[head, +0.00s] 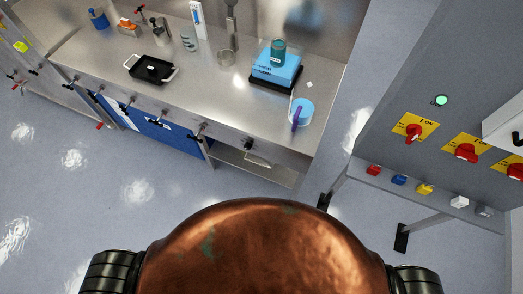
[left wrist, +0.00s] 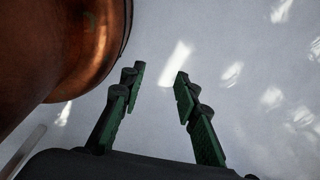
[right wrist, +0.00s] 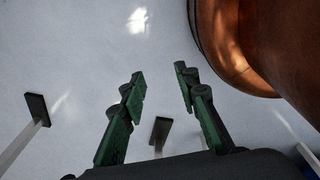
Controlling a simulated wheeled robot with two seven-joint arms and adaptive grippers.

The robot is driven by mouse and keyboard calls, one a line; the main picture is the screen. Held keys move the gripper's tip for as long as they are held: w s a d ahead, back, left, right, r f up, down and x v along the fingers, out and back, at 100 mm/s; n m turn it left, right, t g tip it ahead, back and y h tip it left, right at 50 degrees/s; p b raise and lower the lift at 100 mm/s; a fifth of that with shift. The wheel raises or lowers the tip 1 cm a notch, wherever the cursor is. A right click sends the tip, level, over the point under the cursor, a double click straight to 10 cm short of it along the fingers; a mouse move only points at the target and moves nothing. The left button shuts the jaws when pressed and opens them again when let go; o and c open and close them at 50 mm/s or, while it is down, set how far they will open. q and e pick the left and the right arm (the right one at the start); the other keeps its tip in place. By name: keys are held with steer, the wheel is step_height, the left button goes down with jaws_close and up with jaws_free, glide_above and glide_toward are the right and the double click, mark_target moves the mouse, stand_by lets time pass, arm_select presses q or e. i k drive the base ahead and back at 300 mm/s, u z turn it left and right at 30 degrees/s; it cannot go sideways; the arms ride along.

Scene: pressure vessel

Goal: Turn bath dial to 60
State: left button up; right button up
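In the head view a steel workbench (head: 198,75) stands ahead to the left. On its right part a blue box (head: 277,69) sits on a black base, with a teal container (head: 278,47) on top. A small black knob (head: 249,145) is on the bench's front edge. I cannot tell which item is the bath dial, and no scale is readable. My left gripper (left wrist: 160,71) is open and empty over bare floor in the left wrist view. My right gripper (right wrist: 159,71) is open and empty over the floor in the right wrist view. Neither gripper shows in the head view.
A black tray (head: 152,69) and a round light-blue item (head: 302,111) with a purple piece are on the bench. Several valve handles line its front. At right a grey panel (head: 410,95) carries red switches (head: 414,132) on yellow plates. Floor (head: 150,190) before the bench is clear.

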mark_target(247, 146)
steer(key=z, duration=2.7)
steer(key=k, duration=2.1)
steer(key=u, duration=1.85)
steer(key=i, duration=0.5)
steer(key=u, duration=0.1)
